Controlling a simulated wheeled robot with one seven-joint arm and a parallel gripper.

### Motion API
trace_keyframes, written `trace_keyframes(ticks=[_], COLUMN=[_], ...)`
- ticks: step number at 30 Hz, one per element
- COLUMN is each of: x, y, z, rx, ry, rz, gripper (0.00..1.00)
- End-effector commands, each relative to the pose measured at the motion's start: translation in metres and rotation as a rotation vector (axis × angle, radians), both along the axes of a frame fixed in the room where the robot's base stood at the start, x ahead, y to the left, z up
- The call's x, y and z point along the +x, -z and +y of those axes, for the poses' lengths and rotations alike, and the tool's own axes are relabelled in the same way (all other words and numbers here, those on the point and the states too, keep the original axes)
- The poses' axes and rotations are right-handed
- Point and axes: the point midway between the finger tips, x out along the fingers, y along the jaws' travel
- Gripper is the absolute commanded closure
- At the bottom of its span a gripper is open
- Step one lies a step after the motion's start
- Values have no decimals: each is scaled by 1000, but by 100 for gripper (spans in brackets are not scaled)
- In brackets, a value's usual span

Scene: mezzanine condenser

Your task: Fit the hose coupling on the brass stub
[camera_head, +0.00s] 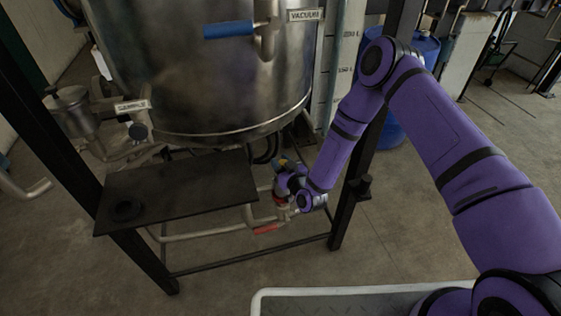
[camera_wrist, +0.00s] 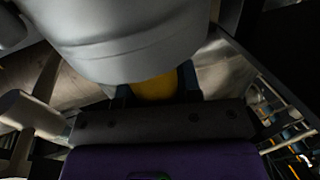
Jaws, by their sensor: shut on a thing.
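My gripper (camera_head: 286,178) is at the pipework under the steel vessel, right of the black shelf, and is small and partly hidden by my wrist in the head view. In the wrist view my gripper (camera_wrist: 157,90) is shut on a yellow piece, apparently the hose coupling (camera_wrist: 153,88). A large grey rounded body (camera_wrist: 125,40) covers its far side; I cannot tell whether they are one piece. A valve and pipe fitting (camera_head: 283,212) sit just below my gripper in the head view. I cannot make out the brass stub or whether the coupling touches it.
The black shelf (camera_head: 180,185) and the dark frame leg (camera_head: 345,212) flank the pipework closely. A red handle (camera_head: 266,229) sticks out low. The steel vessel (camera_head: 205,80) hangs above, and a blue drum (camera_head: 425,48) stands behind. Open floor (camera_head: 420,215) lies right.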

Motion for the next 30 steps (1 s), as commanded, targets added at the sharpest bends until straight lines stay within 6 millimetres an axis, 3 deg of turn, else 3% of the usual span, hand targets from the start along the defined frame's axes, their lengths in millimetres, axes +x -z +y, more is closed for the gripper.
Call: trace_keyframes(ticks=[8, 9, 12, 23, 30], x=[0, 0, 0, -5, -36], y=[6, 5, 5, 6, 7], z=[0, 0, 0, -3, -22], rx=[1, 1, 1, -1, -1], ry=[0, 0, 0, 0, 0], rz=[-1, -1, -1, 2, 4], gripper=[100, 58, 38, 38, 38])
